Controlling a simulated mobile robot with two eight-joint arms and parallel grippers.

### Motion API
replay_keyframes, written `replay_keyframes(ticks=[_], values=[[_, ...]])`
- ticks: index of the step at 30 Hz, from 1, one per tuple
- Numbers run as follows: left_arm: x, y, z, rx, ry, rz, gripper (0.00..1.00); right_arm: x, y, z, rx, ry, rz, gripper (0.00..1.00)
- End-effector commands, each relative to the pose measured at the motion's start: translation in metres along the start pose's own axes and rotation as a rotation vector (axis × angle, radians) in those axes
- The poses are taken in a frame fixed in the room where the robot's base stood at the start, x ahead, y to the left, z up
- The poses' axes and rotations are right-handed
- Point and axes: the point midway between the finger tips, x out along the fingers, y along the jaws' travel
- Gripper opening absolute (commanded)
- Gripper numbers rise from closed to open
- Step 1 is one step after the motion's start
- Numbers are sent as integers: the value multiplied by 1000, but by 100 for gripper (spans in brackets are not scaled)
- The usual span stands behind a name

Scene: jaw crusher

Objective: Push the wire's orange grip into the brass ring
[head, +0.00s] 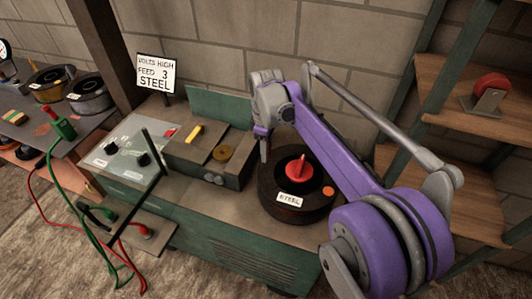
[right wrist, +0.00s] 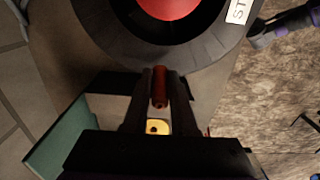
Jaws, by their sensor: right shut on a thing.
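My right gripper (head: 263,152) points down just left of the steel spool (head: 276,206), beside the feed box (head: 200,165). In the right wrist view the gripper (right wrist: 158,80) is shut on a small reddish-orange cylinder, which looks like the wire's orange grip (right wrist: 160,88). A brass piece with a dark hole (right wrist: 157,127) shows behind it; I cannot tell whether that is the ring. A round brass part (head: 222,153) sits on the feed box. The grip is not clearly seen in the head view. My left gripper is not in view.
The spool has a red hub (head: 299,168) and an orange spot (head: 328,191). A black bracket (head: 141,185) rises at the front left, near red and green cables. Shelves (head: 468,140) stand at right.

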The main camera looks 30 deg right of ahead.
Motion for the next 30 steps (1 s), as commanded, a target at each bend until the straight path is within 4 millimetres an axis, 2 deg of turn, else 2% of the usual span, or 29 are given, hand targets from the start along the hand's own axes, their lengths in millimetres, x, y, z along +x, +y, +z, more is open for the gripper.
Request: replay_keyframes(ticks=[30], values=[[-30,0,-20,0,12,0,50,-42,0,0,0,0,1,0]])
